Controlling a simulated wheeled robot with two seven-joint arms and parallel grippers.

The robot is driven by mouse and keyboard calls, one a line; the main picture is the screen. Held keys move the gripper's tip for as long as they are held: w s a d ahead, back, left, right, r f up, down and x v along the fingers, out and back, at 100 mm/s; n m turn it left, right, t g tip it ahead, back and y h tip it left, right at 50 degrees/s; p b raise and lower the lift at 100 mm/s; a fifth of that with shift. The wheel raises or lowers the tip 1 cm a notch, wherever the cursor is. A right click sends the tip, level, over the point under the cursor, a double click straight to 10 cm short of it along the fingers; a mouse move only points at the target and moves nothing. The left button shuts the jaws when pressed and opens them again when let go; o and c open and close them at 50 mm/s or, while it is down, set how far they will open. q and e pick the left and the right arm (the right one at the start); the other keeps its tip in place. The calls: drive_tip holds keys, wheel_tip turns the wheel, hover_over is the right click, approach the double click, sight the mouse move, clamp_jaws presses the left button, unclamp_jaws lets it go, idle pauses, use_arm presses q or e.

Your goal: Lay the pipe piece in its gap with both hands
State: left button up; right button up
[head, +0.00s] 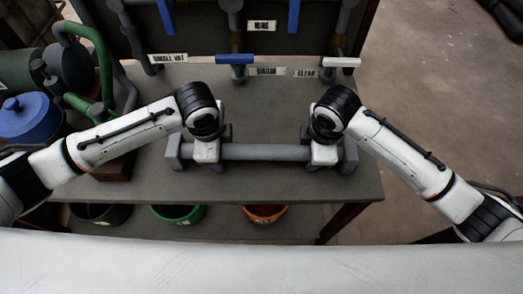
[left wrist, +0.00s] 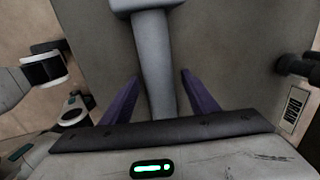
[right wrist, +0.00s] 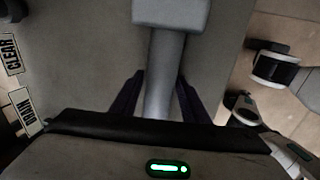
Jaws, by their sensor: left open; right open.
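The grey pipe piece (head: 265,152) lies level along the front of the grey table, with a blocky end at each side. My left gripper (head: 207,162) is over its left part, and my right gripper (head: 324,162) is over its right part. In the left wrist view, the open fingers stand on either side of the pipe piece (left wrist: 152,60), apart from it. The right wrist view likewise shows open fingers either side of the pipe piece (right wrist: 163,60). How low the fingertips reach is hard to tell. I cannot make out the gap for certain.
Green pipework (head: 100,65) and a blue vessel (head: 28,118) are at left. Green (head: 178,216) and orange (head: 266,214) tubs sit below the table's front edge.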

use_arm(q)
drive_tip(key=shift+f, duration=0.2)
use_arm(e)
drive_tip(key=shift+f, duration=0.2)
use_arm(q)
drive_tip(key=c, duration=1.1)
use_arm(e)
clamp_jaws()
use_arm(q)
clamp_jaws()
drive_tip(key=shift+r, duration=0.1)
use_arm(e)
drive_tip(key=shift+r, duration=0.1)
